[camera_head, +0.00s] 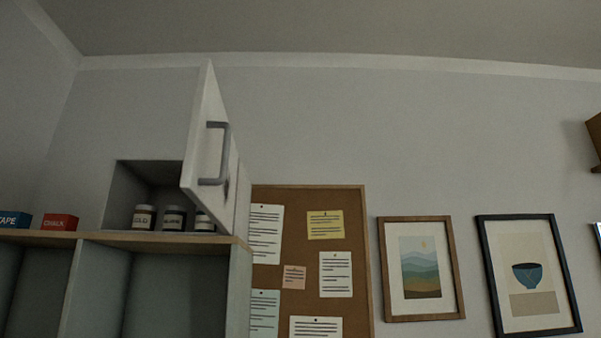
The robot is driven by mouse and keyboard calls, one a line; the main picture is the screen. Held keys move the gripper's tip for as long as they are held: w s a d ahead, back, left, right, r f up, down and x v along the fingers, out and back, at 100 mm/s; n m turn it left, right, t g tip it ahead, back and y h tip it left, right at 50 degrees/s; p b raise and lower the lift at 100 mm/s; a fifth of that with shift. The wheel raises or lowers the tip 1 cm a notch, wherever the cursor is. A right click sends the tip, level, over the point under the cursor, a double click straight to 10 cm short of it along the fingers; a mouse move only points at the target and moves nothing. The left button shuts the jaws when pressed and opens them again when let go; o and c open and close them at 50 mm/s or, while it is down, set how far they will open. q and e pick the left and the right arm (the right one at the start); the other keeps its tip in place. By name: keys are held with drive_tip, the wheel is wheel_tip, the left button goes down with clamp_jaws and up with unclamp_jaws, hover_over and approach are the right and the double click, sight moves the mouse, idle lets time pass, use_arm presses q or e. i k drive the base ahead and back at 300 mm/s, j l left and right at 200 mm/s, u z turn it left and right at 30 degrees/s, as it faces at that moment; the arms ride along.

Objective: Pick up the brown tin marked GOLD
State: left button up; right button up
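Several small brown tins with pale labels stand in a row inside an open wall cupboard (122,197) at the upper left. The leftmost tin (143,217) has a label that seems to read GOLD. A second tin (174,218) stands just right of it, its label too small to read surely. A third tin (204,222) is partly hidden behind the open cupboard door (206,150). Neither of my grippers shows in the head view.
The door swings outward with a grey handle (224,153). A wooden shelf top (110,237) runs below the tins, carrying a red CHALK box (60,222) and a blue TAPE box (14,219). A corkboard (312,265) and framed pictures (421,268) hang to the right.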

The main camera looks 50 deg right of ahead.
sight(145, 217)
drive_tip(key=z, duration=1.05)
drive_tip(key=j+z, duration=0.25)
drive_tip(key=j, duration=0.75)
drive_tip(key=k+j+z, duration=0.1)
drive_tip(key=j+z, duration=0.15)
drive_tip(key=j, duration=0.7)
